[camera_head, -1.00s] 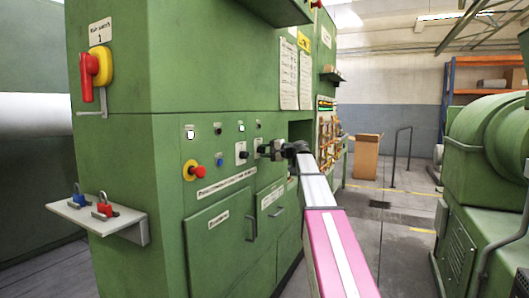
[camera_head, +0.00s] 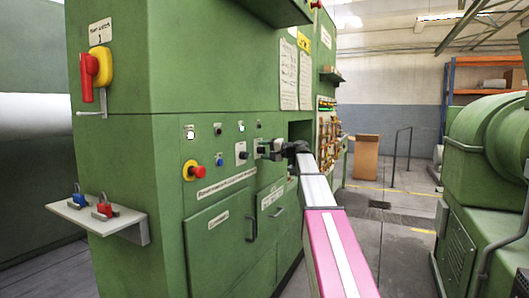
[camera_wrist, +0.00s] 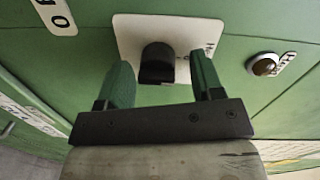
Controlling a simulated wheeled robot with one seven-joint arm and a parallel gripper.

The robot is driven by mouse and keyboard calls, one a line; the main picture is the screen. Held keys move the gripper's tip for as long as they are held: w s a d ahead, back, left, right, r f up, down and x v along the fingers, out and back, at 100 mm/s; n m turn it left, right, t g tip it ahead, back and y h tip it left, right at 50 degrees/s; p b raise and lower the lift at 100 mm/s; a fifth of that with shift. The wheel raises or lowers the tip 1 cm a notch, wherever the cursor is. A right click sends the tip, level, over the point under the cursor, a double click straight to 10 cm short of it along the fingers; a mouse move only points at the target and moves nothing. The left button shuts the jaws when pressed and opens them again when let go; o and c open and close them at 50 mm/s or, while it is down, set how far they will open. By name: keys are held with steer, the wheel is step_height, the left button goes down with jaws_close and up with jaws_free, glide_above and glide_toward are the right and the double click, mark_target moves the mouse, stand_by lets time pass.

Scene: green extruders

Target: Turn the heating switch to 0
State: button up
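The heating switch is a black rotary knob (camera_wrist: 157,62) on a white plate (camera_wrist: 190,35) in the wrist view. Lettering on the plate is partly visible but too cut off to read fully. My gripper (camera_wrist: 160,75) is open, with one green finger on each side of the knob and gaps between. Whether the fingertips reach the knob's depth is hard to tell. The knob's exact setting is not clear.
A red emergency button (camera_head: 196,171) and small lamps are further left. A round button (camera_wrist: 264,65) is right of the knob. A shelf with padlocks (camera_head: 104,215) juts out left. Green machinery (camera_head: 485,160) stands right.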

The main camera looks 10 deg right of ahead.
steer(key=v, duration=1)
steer(key=shift+s+d, duration=0.25)
steer(key=shift+d, duration=0.05)
steer(key=s+a+f+g+h, duration=0.2)
steer(key=s+a+f, duration=0.1)
steer(key=f, duration=0.8)
steer(key=s+a+f+g+h, duration=0.1)
steer(key=s+a+f+h, duration=0.15)
steer(key=f, duration=0.85)
steer(key=s+a+f+g+h, duration=0.2)
steer(key=s+a+f, duration=0.15)
steer(key=f, duration=0.75)
steer(key=s+f+n+g+h, duration=0.4)
steer(key=s+f+h, duration=0.4)
steer(key=s+f, duration=1.4)
steer(key=shift+s+f+g, duration=0.25)
steer(key=shift+f+g, duration=0.15)
steer(key=shift+f, duration=0.1)
